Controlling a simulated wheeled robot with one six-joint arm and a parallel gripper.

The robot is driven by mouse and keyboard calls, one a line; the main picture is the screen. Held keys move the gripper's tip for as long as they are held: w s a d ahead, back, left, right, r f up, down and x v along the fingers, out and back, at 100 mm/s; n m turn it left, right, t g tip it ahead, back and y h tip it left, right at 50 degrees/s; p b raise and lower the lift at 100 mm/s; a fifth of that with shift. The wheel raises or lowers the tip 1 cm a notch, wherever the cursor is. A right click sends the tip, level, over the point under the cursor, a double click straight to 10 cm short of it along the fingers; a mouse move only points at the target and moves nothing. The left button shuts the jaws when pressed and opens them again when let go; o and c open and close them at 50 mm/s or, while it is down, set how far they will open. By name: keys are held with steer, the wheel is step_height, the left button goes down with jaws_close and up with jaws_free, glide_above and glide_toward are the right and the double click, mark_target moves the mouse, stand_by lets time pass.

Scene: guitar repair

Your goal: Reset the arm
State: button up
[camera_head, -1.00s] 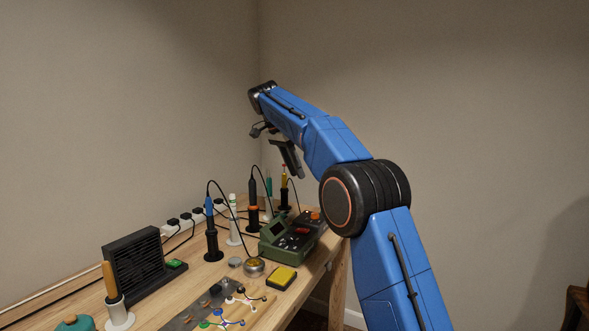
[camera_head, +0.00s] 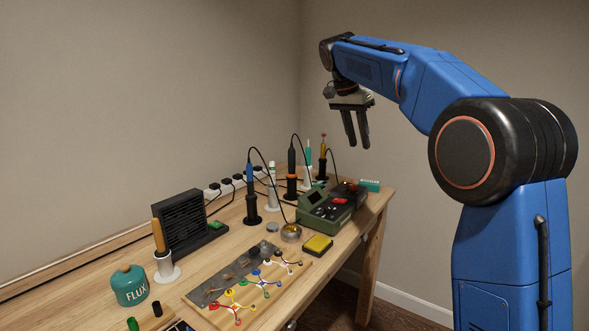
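My blue arm (camera_head: 440,85) rises at the right of the head view and bends left over the workbench. My gripper (camera_head: 358,146) hangs from its end with both dark fingers pointing down. A narrow gap shows between the fingers, and nothing is held. It is in the air, well above the green soldering station (camera_head: 328,212) and apart from everything on the bench.
Walls stand behind. The air around my gripper is clear.

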steer(key=s+d+f+n+y, duration=0.1)
steer(key=s+d+f+n, duration=0.15)
steer(key=s, duration=0.55)
steer(key=s+d+f+n+t, duration=0.1)
steer(key=s+d+f, duration=0.15)
steer(key=s, duration=0.55)
steer(key=s+d+f+n+y, duration=0.1)
steer(key=s+d+f+n, duration=0.15)
steer(key=s, duration=0.55)
steer(key=s+d+f+n+t+y, duration=0.1)
steer(key=s+f+n, duration=0.3)
steer(key=s+f, duration=1.5)
steer(key=s+d+t, duration=0.1)
steer(key=s, duration=0.2)
steer(key=shift+f, duration=0.3)
